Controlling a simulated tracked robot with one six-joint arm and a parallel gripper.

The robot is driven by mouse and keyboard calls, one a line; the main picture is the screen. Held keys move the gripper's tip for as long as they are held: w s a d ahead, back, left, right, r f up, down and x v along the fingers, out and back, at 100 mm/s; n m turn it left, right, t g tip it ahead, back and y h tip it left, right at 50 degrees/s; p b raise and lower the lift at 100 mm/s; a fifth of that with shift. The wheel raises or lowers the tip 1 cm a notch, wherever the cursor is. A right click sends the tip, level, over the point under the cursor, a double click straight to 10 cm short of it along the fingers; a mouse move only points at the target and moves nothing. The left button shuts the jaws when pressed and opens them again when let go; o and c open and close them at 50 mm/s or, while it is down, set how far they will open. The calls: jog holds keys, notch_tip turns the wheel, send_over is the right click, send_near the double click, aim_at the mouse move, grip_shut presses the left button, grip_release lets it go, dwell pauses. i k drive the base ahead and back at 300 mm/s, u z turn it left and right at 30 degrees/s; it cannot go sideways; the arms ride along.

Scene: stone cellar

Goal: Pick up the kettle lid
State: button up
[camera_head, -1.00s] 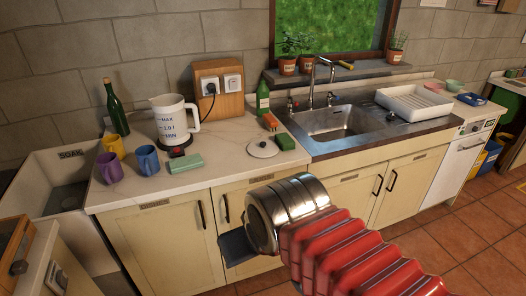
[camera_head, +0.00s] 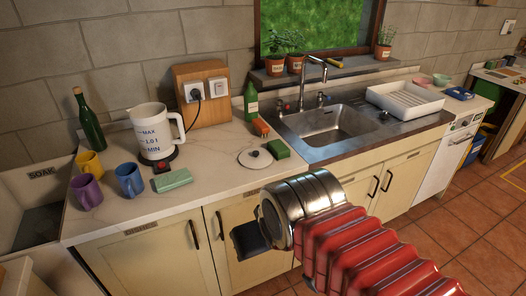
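The kettle lid (camera_head: 255,158) is a flat white disc with a dark knob. It lies on the pale worktop (camera_head: 222,150), left of the sink. The white kettle (camera_head: 151,132) stands on its base further left, with its top open. My gripper (camera_head: 243,242) is at the end of my red ribbed arm, in front of the cabinets and nearer to me than the lid. It is apart from the lid. Only a dark blocky part of it shows beyond the metal wrist, so its fingers cannot be made out.
A green sponge (camera_head: 278,149) lies close at the lid's right, with an orange-red item (camera_head: 261,128) behind it. A green bottle (camera_head: 250,103) stands behind. Mugs (camera_head: 129,180), a pale green block (camera_head: 173,180) and a wine bottle (camera_head: 88,122) are left. The sink (camera_head: 335,123) is right.

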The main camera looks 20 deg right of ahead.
aim_at(253, 158)
jog(key=z, duration=0.45)
jog(key=i, duration=1)
jog(key=z, duration=0.05)
